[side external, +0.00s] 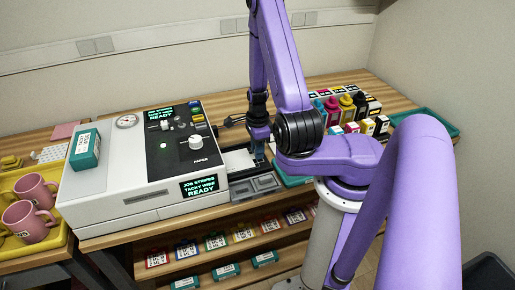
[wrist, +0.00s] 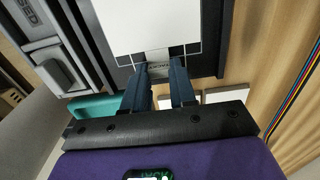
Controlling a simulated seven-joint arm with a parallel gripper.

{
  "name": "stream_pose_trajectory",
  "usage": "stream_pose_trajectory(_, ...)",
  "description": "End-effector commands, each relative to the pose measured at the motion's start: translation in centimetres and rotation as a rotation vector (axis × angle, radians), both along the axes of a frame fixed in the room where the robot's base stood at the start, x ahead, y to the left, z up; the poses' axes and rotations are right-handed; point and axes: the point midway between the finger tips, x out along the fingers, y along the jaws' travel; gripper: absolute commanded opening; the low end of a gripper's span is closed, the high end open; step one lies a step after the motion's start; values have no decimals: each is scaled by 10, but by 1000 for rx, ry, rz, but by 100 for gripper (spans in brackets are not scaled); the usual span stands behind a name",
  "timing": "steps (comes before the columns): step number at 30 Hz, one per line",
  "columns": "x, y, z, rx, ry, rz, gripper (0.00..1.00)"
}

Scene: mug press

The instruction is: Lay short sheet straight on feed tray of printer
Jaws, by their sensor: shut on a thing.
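The printer (side external: 130,190) is a large white machine with a black control panel and lit displays. Its dark feed tray (wrist: 222,40) juts out on its right side. A white short sheet (wrist: 150,22) lies over the tray in the wrist view, roughly in line with its edges; it also shows in the side view (side external: 238,161), partly hidden by my arm. My gripper (wrist: 162,70) is at the sheet's near end, its dark blue fingers shut on a small grey tab at that end. I cannot tell whether the sheet touches the tray all over.
A grey compartment tray (side external: 256,186) sits in front of the feed tray. Ink bottles (side external: 345,105) and a green tray (side external: 436,124) stand to the right. Pink mugs (side external: 30,220) stand in a yellow tray at left. A teal box (side external: 85,150) is on the printer.

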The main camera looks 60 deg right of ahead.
Motion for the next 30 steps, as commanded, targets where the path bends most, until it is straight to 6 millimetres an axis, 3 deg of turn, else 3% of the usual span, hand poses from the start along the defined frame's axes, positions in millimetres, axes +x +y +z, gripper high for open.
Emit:
stream_pose_trajectory(2, 0, 0, -3, 1, 1, 0, 0)
stream_pose_trajectory(3, 0, 0, -2, 1, 1, 0, 36)
stream_pose_trajectory(5, 0, 0, -2, 1, 1, 0, 51)
stream_pose_trajectory(17, 0, 0, 3, -1, -1, 0, 51)
stream_pose_trajectory(30, 1, -1, 57, -3, -3, 0, 51)
